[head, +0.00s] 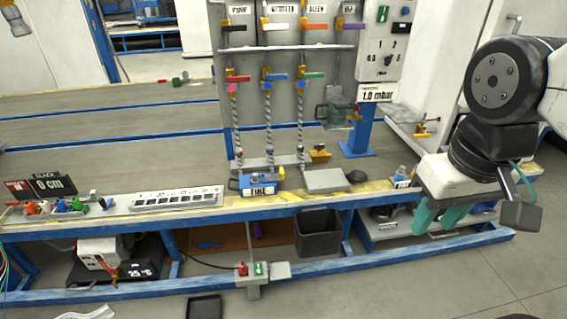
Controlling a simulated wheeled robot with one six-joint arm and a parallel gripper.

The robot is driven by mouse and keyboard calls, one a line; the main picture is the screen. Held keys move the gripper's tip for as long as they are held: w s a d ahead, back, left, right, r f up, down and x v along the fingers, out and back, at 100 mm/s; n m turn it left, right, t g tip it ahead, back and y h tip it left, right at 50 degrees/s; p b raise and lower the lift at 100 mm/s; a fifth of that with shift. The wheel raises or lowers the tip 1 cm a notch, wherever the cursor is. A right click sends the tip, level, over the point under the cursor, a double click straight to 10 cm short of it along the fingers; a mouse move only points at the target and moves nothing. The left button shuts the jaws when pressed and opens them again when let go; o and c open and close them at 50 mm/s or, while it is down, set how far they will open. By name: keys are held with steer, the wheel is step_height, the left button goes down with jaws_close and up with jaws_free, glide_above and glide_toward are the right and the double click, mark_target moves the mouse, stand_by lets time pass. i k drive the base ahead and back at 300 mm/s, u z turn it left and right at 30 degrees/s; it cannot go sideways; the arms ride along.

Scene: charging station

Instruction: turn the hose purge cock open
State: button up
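No label that I can read says purge, so I cannot tell which valve is the hose purge cock. On the grey panel (290,120), a lower row of brass valves has a red lever (238,79), a blue lever (277,77) and a green lever (313,75), all pointing sideways to the right, with braided hoses (268,122) hanging below. A small brass fitting (319,154) stands at the hose ends on the bench. My gripper (434,226) has teal fingers pointing down, apart and empty, at the right beyond the bench's front edge, far from the valves.
A gauge on a blue stand (360,135) reads 1.0 mbar. A blue FINE unit (258,184) and a grey block (326,181) sit on the bench (110,160). A black bin (318,235) stands below.

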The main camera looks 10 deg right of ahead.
mark_target(319, 147)
steer(key=u, duration=1.6)
steer(key=i, duration=1.3)
steer(key=z, duration=3.25)
